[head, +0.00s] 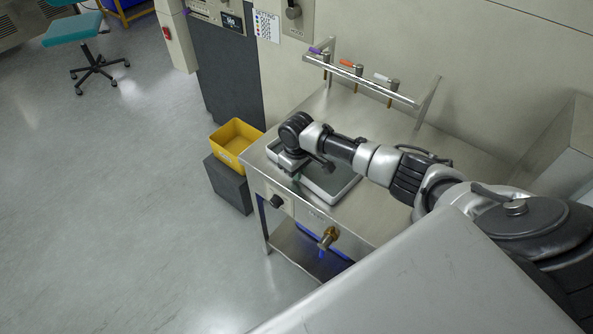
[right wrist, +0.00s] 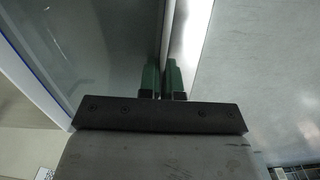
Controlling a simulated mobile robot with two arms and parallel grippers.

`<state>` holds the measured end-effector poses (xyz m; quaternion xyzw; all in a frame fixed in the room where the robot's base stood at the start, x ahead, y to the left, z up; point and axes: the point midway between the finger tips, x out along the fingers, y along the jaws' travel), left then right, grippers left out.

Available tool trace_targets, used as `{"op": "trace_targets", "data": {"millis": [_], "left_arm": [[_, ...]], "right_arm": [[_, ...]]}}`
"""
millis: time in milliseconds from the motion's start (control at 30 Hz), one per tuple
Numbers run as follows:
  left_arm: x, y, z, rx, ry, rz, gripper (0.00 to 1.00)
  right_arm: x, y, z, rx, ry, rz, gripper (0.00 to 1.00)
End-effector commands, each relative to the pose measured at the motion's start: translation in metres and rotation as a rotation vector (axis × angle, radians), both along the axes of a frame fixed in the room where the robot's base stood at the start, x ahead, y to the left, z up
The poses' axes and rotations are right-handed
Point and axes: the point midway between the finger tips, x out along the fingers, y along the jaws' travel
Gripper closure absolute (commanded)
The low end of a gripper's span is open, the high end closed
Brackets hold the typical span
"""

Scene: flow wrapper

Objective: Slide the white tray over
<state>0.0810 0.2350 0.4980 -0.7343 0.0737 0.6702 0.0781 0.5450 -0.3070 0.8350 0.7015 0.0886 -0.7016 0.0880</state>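The white tray (head: 346,188) lies on the steel table near its front left corner. My right arm reaches across from the right and partly covers the tray. My right gripper (head: 296,176) is at the tray's near-left side and points down. In the right wrist view the green fingertips (right wrist: 163,80) stand close together on either side of the tray's thin wall (right wrist: 167,35), and they look closed on it. The hand hides part of the tray in the head view. My left gripper is not in view.
The steel table (head: 397,208) has free room right of the tray. A rail (head: 360,82) with several coloured-handled tools stands at the back. A yellow bin (head: 236,138) on a dark box is left of the table. A brass-coloured fitting (head: 328,238) sticks out in front.

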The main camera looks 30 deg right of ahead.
Motion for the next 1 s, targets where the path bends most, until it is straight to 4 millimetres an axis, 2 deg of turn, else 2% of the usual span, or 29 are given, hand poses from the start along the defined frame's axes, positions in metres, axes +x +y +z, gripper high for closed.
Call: {"op": "trace_targets", "data": {"millis": [33, 200, 233, 567, 667, 1000], "left_arm": [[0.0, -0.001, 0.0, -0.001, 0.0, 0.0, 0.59], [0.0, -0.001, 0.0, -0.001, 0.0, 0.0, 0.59], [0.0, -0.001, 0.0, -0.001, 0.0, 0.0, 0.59], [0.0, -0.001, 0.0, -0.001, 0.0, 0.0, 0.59], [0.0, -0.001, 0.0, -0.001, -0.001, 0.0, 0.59], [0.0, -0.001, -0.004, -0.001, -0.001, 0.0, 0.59]], "right_arm": [[0.0, 0.0, 0.0, 0.0, 0.0, -0.001, 0.94], [0.0, -0.001, 0.0, -0.001, 0.0, -0.001, 0.68], [0.0, -0.001, 0.0, -0.001, 0.0, -0.001, 0.66], [0.001, -0.001, 0.005, 0.0, -0.002, -0.001, 0.66], [0.001, -0.001, 0.017, 0.0, -0.004, -0.002, 0.66], [0.001, -0.001, 0.083, -0.001, -0.004, -0.001, 0.66]]}}
